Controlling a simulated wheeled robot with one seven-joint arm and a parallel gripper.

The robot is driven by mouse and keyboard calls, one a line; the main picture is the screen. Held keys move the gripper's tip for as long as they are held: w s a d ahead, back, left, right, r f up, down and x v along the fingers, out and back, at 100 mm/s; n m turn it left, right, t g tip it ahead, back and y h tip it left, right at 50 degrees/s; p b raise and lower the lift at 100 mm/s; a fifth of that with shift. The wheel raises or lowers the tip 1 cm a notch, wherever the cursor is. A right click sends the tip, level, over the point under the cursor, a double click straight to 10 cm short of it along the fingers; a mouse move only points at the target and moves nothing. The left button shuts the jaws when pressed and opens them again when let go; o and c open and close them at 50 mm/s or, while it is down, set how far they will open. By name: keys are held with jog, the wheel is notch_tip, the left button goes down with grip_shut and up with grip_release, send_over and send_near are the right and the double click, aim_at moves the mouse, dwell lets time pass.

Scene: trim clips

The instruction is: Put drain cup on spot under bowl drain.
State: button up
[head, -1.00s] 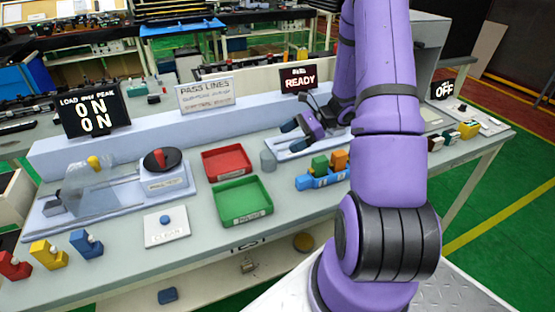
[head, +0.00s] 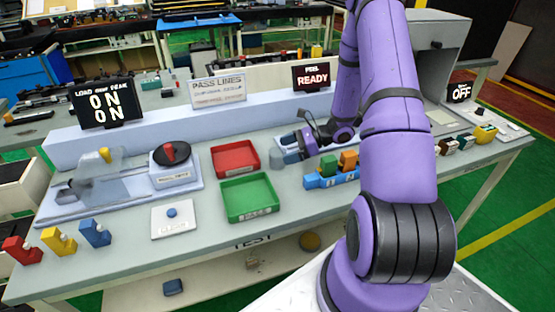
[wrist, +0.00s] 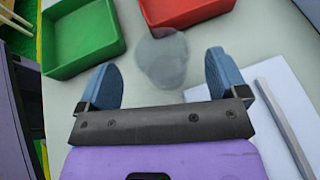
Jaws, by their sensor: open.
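The drain cup appears to be the small grey cylinder (head: 276,159) standing upright on the bench, right of the red tray. In the wrist view the grey, see-through-looking cup (wrist: 163,58) is ahead of my gripper, in line with the gap between the fingers. My gripper (head: 293,156) is open and low, just right of the cup; its blue fingertips (wrist: 165,78) lie either side of the gap, with nothing clamped. I cannot pick out the bowl drain or the spot under it; my arm covers part of the bench.
A red tray (head: 235,145) and a green tray (head: 227,205) stand left of the cup. A blue block holder (head: 330,181) with green and orange pieces stands close on the right. A white plate with a button (head: 190,230) lies farther left.

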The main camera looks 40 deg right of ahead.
aim_at(279, 152)
jog(key=shift+x, duration=1.6)
jog(key=shift+w, duration=0.1)
jog(key=c, duration=1.1)
jog(key=shift+r, duration=0.1)
